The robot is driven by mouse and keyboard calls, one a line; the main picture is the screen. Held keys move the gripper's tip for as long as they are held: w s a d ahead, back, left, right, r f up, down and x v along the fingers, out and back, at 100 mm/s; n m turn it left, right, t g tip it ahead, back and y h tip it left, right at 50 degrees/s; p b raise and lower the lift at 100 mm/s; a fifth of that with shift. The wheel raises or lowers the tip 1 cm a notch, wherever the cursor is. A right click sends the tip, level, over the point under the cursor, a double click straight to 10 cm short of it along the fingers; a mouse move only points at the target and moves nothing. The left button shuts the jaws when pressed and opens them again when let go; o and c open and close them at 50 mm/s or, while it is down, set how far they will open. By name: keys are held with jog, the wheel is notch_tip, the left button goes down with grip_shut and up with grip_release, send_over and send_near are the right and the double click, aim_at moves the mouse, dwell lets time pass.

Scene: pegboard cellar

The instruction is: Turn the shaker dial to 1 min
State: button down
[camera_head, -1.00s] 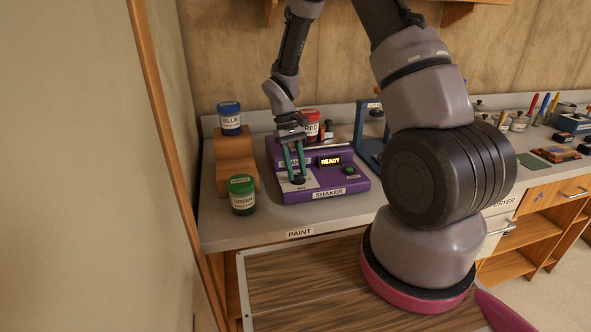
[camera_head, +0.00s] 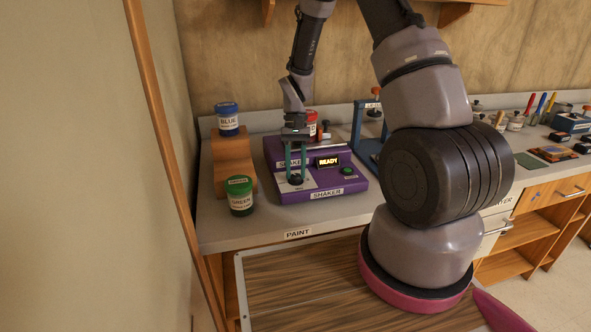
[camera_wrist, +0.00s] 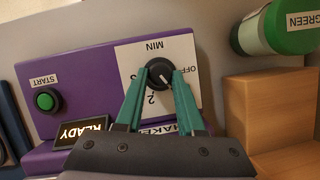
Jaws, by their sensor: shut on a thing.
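The purple shaker (camera_head: 340,186) stands on the bench, its display (camera_head: 328,161) lit READY. Its black dial (camera_wrist: 159,73) sits on a white label plate (camera_wrist: 185,48) lettered MIN, OFF and 2, with another numeral partly seen at left. My gripper (camera_head: 297,178) points down at the dial, and in the wrist view its two teal fingers (camera_wrist: 159,78) are shut on the dial's sides. The dial's white mark appears to point to the lower right in the wrist view, between OFF and 2. The right finger hides the label there.
A green START button (camera_wrist: 46,101) is on the same panel. A green jar (camera_head: 241,196) stands left of the shaker, and a blue jar (camera_head: 228,120) sits on a wooden stepped stand (camera_head: 234,160). A red jar (camera_head: 311,122) is behind my gripper.

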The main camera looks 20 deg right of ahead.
dwell(0.3)
jog(key=c, duration=0.5)
grip_release()
jog(key=v, duration=1)
jog(key=shift+w+r, duration=0.2)
jog(key=shift+r, duration=0.15)
